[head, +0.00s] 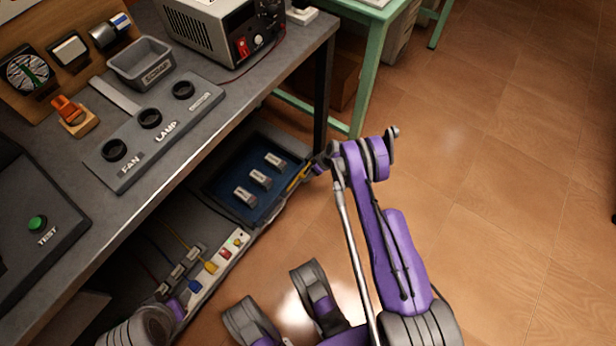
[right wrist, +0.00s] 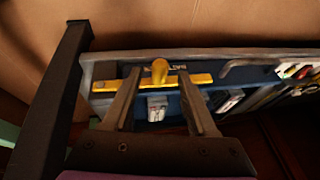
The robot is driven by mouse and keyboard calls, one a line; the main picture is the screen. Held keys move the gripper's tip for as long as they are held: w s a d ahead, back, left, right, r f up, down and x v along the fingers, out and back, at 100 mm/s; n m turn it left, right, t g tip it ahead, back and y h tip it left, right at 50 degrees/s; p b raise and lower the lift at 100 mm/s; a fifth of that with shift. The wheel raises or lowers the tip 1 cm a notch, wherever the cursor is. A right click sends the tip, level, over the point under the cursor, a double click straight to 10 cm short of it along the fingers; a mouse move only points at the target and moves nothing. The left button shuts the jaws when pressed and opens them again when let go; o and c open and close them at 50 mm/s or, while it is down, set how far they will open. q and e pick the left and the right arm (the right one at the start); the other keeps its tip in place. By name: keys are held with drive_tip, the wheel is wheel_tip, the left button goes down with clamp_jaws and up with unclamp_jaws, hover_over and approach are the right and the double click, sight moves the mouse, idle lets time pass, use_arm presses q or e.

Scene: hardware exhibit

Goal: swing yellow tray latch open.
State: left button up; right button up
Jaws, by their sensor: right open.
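The yellow tray latch (head: 299,178) is on the front edge of the blue tray (head: 211,189) under the workbench. In the right wrist view the latch (right wrist: 196,79) is a yellow bar lying roughly level, with a rounded knob (right wrist: 159,71) standing out from it. My right gripper (head: 318,166) is at the tray's right front corner, by the latch. In the right wrist view its open fingers (right wrist: 158,76) are on either side of the knob, and I cannot tell whether either touches it. My left gripper is not recognisable in either view.
The tray holds several small grey-white blocks (head: 260,177). A strip with coloured plugs (head: 211,267) lies left of it. The bench top (head: 215,135) overhangs the tray, and a dark bench leg (head: 322,95) stands just behind my right gripper. Open floor (head: 500,190) lies to the right.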

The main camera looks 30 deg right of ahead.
drive_tip(key=shift+x, duration=1.05)
clamp_jaws()
idle(0.7)
